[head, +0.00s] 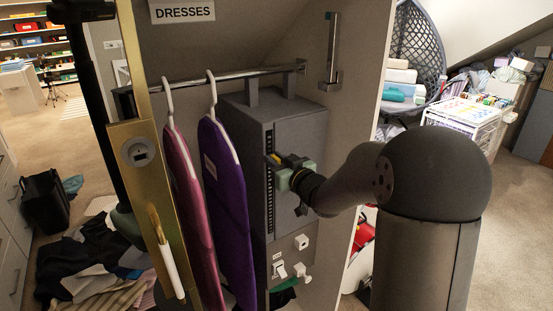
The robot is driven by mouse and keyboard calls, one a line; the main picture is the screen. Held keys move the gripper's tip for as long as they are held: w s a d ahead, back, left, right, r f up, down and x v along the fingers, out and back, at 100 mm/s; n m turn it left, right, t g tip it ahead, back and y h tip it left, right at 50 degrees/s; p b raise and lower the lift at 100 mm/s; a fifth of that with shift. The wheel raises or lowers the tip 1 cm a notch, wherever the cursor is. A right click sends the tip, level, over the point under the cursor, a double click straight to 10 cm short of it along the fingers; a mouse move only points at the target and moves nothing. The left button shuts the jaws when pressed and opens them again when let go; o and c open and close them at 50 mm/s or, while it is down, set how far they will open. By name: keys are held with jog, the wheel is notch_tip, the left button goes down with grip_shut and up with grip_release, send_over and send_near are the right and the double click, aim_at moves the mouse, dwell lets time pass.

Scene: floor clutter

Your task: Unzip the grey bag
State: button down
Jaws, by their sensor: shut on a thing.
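The grey bag (243,110) hangs as a tall box from the metal rail inside the wardrobe, right of a purple garment cover (228,195). A dark toothed zip track (269,200) runs upright down its front, near the left edge of the right face. My gripper (272,160) is at this track, in its upper half. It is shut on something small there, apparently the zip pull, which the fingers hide. My arm reaches in from the right. I cannot tell how far the zip is parted.
A pink cover (190,200) hangs left of the purple one. A panel with switches (290,262) sits below the bag. The wardrobe's wall (352,120) is at the right, a brass-edged door (150,180) at the left. Clothes (90,260) lie on the floor at left.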

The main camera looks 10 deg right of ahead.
aim_at(270, 217)
notch_tip(270, 217, down, 23)
jog(key=b, duration=1.7)
jog(key=shift+f+b, duration=0.15)
jog(key=shift+b, duration=0.25)
jog(key=c, duration=1.4)
grip_release()
jog(key=shift+c, duration=0.2)
jog(key=p+v, duration=0.1)
jog(key=v, duration=1.6)
jog(key=shift+s, duration=0.2)
jog(key=shift+d, duration=0.1)
